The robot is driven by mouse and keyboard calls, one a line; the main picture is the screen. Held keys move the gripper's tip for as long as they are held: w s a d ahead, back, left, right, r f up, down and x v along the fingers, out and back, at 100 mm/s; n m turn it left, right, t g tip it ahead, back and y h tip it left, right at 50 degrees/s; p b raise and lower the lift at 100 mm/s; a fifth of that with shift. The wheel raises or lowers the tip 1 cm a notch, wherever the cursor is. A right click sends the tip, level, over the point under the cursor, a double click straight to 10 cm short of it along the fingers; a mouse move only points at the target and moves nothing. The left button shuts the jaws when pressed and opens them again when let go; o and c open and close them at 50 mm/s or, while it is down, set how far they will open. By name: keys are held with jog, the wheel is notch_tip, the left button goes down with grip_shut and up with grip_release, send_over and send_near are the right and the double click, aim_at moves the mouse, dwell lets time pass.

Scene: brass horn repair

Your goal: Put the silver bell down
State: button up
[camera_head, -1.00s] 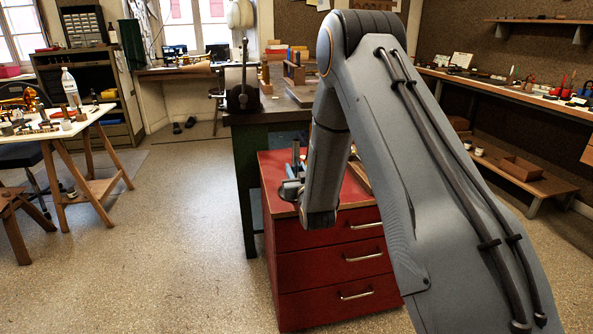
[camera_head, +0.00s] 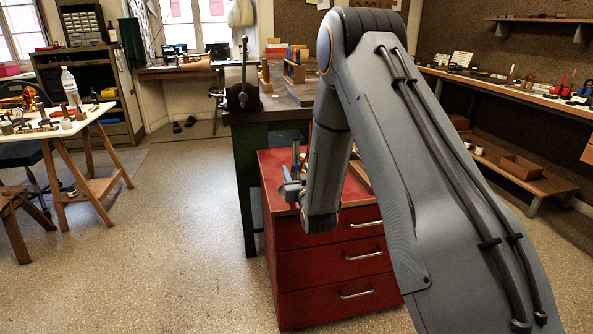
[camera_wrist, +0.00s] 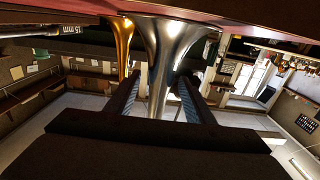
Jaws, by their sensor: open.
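The silver bell (camera_wrist: 167,50) shows in the wrist view with its flared mouth toward the top of the picture, at a dark red surface. Its narrower stem runs down between the two fingers of my gripper (camera_wrist: 160,88). The fingers are open, one on each side of the stem; I cannot tell whether either touches it. In the head view my gripper (camera_head: 290,190) is small, over the left part of the red drawer cabinet's top (camera_head: 274,172), partly hidden by my arm. I cannot make out the bell clearly there.
A brass bell (camera_wrist: 124,45) stands close to the left of the silver one in the wrist view. A workbench with a dark vise (camera_head: 243,97) stands behind the cabinet. A white table (camera_head: 85,122) with parts is at the left. The floor between is clear.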

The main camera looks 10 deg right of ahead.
jog(key=s, duration=0.6)
jog(key=shift+s+d+r, duration=0.15)
jog(key=shift+s+r, duration=0.15)
jog(key=shift+r, duration=0.1)
jog(key=shift+s+d+g, duration=0.1)
jog(key=shift+d+g, duration=0.4)
jog(key=s+d+f+m+g+h, duration=0.1)
jog(key=s+d+g, duration=0.2)
jog(key=s+g, duration=0.3)
jog(key=s+d+m+g, duration=0.1)
jog(key=s+d+g, duration=0.2)
jog(key=s, duration=0.5)
jog(key=s+r+g, duration=0.1)
jog(key=s+g, duration=0.3)
jog(key=s, duration=0.8)
jog(key=s+r+g+y, duration=0.1)
jog(key=s+g, duration=0.3)
jog(key=s, duration=0.8)
jog(key=shift+s+r+m, duration=0.3)
jog(key=shift+s+r, duration=0.05)
jog(key=shift+r, duration=0.05)
